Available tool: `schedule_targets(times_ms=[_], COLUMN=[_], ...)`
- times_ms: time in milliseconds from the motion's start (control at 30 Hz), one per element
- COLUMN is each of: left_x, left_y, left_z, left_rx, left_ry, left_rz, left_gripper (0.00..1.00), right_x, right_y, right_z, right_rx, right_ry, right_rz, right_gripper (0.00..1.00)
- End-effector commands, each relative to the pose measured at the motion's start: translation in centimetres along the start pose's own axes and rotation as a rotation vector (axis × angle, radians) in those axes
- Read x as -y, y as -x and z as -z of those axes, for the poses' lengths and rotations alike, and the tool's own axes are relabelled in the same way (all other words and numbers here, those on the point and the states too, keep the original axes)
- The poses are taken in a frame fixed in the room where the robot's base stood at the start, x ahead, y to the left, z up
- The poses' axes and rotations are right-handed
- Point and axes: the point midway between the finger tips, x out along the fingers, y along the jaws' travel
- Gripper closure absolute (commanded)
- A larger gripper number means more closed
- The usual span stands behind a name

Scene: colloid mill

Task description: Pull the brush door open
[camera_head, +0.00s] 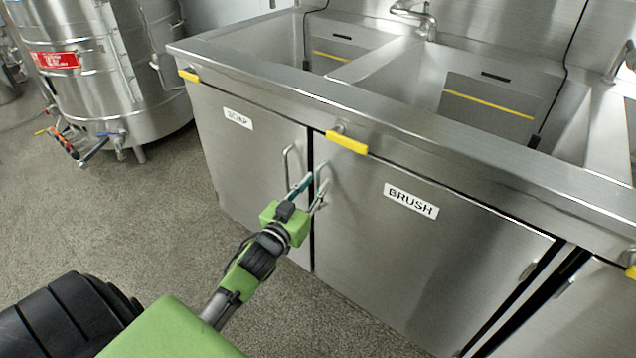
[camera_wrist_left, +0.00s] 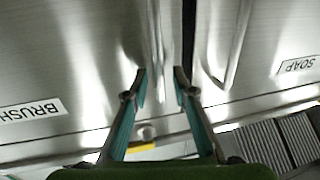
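The brush door (camera_head: 418,256) is a steel cabinet door with a white BRUSH label (camera_head: 411,200). It looks shut, with a narrow dark gap along its left edge. Its vertical bar handle (camera_head: 322,175) is near that edge. My left gripper (camera_head: 309,193) is at this handle, its fingers apart. In the left wrist view the handle (camera_wrist_left: 157,45) lies between the open fingertips of the left gripper (camera_wrist_left: 160,76), with room visible beside it. Whether a finger touches it I cannot tell. My right gripper is not in view.
The soap door (camera_head: 248,165) with its own bar handle (camera_head: 288,160) is just left. Above are a sink counter (camera_head: 400,139) and a yellow tag (camera_head: 347,142). A steel tank (camera_head: 110,75) stands at the back left. The floor (camera_head: 150,215) in front is clear.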

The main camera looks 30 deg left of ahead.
Motion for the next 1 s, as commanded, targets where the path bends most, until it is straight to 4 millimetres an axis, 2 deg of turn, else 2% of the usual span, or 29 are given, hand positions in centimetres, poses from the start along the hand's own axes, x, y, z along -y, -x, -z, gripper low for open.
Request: schedule_targets(times_ms=[200, 533, 633, 1000], left_x=[0.0, 0.0, 0.0, -0.2], left_y=[-1.9, -2.1, -2.1, -2.1], left_z=[-0.1, -0.1, -0.1, -0.1], left_rx=[0.001, 0.002, 0.002, 0.002], left_ry=[0.000, 0.000, 0.000, 0.002], left_rz=[0.000, 0.000, 0.000, 0.005], left_gripper=[0.75, 0.75, 1.00, 1.00], right_x=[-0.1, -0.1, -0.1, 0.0], right_y=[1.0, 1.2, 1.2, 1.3], right_z=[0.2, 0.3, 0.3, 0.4], right_rx=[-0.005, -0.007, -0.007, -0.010], right_ry=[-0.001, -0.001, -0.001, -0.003], right_rz=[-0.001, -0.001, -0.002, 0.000], right_gripper=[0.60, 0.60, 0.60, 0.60])
